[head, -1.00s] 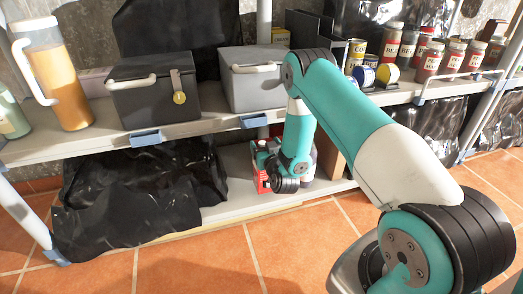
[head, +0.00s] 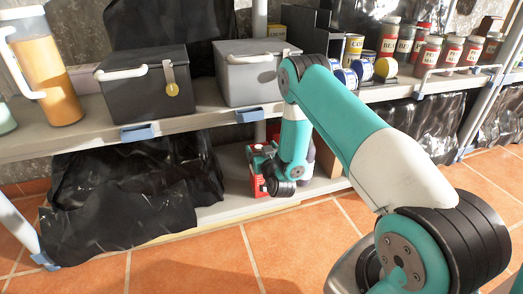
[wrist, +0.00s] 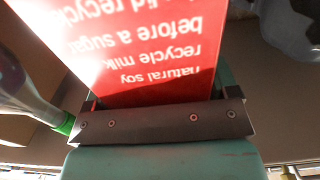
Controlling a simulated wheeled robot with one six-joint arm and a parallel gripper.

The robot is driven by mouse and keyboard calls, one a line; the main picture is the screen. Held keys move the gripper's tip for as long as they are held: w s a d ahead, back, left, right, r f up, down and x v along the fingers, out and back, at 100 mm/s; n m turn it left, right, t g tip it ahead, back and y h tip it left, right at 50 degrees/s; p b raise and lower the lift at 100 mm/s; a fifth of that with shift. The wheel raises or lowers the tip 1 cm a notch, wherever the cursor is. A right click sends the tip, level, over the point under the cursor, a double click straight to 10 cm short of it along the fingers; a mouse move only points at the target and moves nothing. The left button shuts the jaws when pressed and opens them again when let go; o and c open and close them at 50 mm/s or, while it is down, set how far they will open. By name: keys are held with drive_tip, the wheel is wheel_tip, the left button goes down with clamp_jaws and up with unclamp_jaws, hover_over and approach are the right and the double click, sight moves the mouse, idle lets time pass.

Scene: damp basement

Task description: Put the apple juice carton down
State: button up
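A red carton (head: 256,184) shows in the head view at the lower shelf, partly hidden by my gripper (head: 262,164). In the wrist view the red carton (wrist: 150,55) fills the space in front of my gripper (wrist: 160,112). Its printed side reads words such as "natural soy" and "recycle milk", upside down. My gripper is shut on the carton, though its fingertips are mostly hidden. I cannot tell whether the carton's base touches the shelf.
The lower shelf (head: 225,207) has black plastic sheeting (head: 135,195) at left. Close by in the wrist view is a bottle with a green cap (wrist: 66,124). The upper shelf (head: 205,120) above holds a dark box (head: 148,95), a grey box (head: 250,80), jars and cans.

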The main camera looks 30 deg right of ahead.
drive_tip(key=shift+o, duration=1.3)
drive_tip(key=shift+r, duration=0.15)
